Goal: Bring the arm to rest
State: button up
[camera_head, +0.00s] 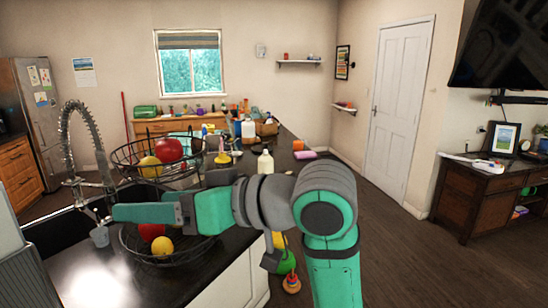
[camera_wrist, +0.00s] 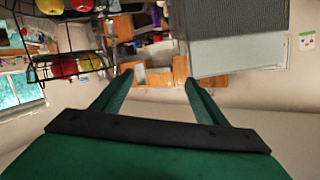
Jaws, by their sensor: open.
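My arm, green and grey, reaches from the lower right across the counter in the head view. My gripper (camera_head: 120,212) points left over the sink edge and is held level in front of the fruit stand. In the wrist view my gripper (camera_wrist: 155,78) has its two green fingers spread apart, with nothing between them. The fingers appear clear of the stand and the counter, though their exact gap to the lower basket cannot be told.
A two-tier wire fruit stand (camera_head: 125,158) with red and yellow fruit is close behind my gripper. A white bottle (camera_head: 265,164) stands farther back. Open floor (camera_head: 400,255) lies at right.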

jog(key=w+d+f+m+t, duration=0.2)
jog(key=w+f+m+t, duration=0.25)
jog(key=f, duration=0.45)
jog(key=w+d+f+m+t, duration=0.2)
jog(key=w+f+m+t, duration=0.3)
jog(key=f, duration=0.3)
jog(key=s+d+f+m+t+h, duration=0.1)
jog(key=d+f+m+t+h, duration=0.2)
jog(key=f, duration=0.7)
jog(key=s+d+f+m+t+h, duration=0.15)
jog(key=f+m+h, duration=0.25)
jog(key=f, duration=0.6)
jog(key=s+d+f+g+h, duration=0.1)
jog(key=s+d+f+h, duration=0.25)
jog(key=s+f, duration=0.45)
jog(key=s+d+f+g+h, duration=0.1)
jog(key=s+d+f+h, duration=0.25)
jog(key=s+f, duration=0.5)
jog(key=s+d+n+h, duration=0.1)
jog(key=s+n, duration=0.4)
jog(key=s, duration=1.4)
jog(key=shift+s+d+r+g, duration=0.3)
jog(key=shift+d+r+g, duration=0.1)
jog(key=shift+d, duration=0.2)
